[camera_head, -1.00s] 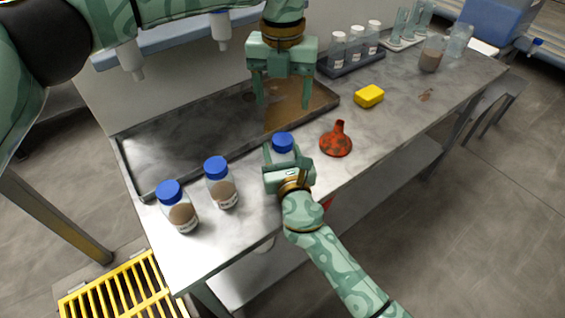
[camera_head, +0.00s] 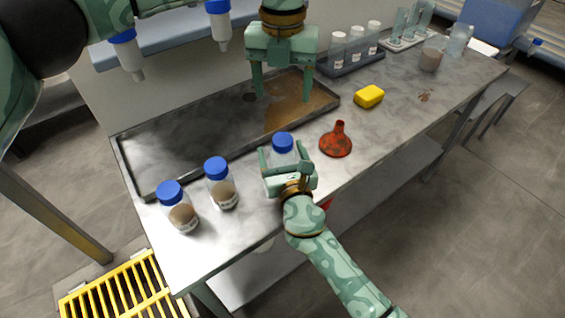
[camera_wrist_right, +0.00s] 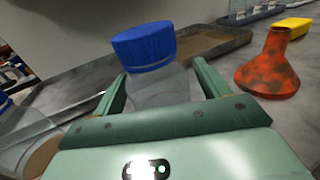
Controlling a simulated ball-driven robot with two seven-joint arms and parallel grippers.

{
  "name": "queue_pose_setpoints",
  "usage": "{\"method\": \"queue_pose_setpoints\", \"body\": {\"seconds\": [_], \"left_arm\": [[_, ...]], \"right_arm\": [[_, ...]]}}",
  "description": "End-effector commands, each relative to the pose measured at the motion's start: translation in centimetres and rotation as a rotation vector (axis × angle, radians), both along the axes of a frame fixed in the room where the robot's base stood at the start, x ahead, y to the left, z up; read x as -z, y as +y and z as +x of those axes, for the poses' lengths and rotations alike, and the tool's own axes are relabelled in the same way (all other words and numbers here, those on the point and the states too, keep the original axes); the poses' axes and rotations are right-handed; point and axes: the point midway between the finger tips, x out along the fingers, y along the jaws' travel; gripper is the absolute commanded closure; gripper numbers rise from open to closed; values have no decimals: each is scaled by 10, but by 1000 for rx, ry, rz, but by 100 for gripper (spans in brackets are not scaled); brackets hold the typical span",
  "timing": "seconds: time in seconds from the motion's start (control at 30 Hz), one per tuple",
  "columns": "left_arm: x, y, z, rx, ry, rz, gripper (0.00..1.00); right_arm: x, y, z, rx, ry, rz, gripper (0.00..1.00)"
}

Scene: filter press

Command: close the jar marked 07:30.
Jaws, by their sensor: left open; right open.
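A clear jar with a blue lid (camera_head: 283,142) stands on the metal bench, between the spread fingers of my right gripper (camera_head: 283,157). In the right wrist view the lid (camera_wrist_right: 145,46) sits on the jar (camera_wrist_right: 160,88), with a finger on each side. My left gripper (camera_head: 283,88) points down, open and empty, above and behind this jar, over the tray. Two more blue-lidded jars with brown contents, a middle one (camera_head: 222,188) and a left one (camera_head: 180,214), stand to the left. The labels are too small to read, so I cannot tell which jar says 07:30.
An orange funnel (camera_head: 336,144) and a yellow block (camera_head: 369,96) lie to the right. A shallow metal tray (camera_head: 140,180) fills the back left. A rack of white-capped bottles (camera_head: 350,64) and a lidless container (camera_head: 431,58) stand farther back. Bare bench shows between funnel and front edge.

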Motion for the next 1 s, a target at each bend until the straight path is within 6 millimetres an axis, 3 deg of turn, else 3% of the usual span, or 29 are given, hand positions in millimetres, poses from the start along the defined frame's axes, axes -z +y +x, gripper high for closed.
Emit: {"method": "queue_pose_setpoints", "body": {"seconds": [0.3, 0.6, 0.8, 1.0], "left_arm": [[-21, 0, -3, 0, -11, 0, 33], [-24, 0, -3, 0, -13, 0, 33], [-24, 0, -3, 0, -13, 0, 33], [-24, 0, -3, 0, -13, 0, 33]], "right_arm": [[-1, -16, -70, -2, 2, 1, 25], [0, -31, -130, -2, 3, 0, 25], [0, -35, -147, -1, 2, 1, 25], [0, -35, -149, -1, 1, 2, 25]]}}
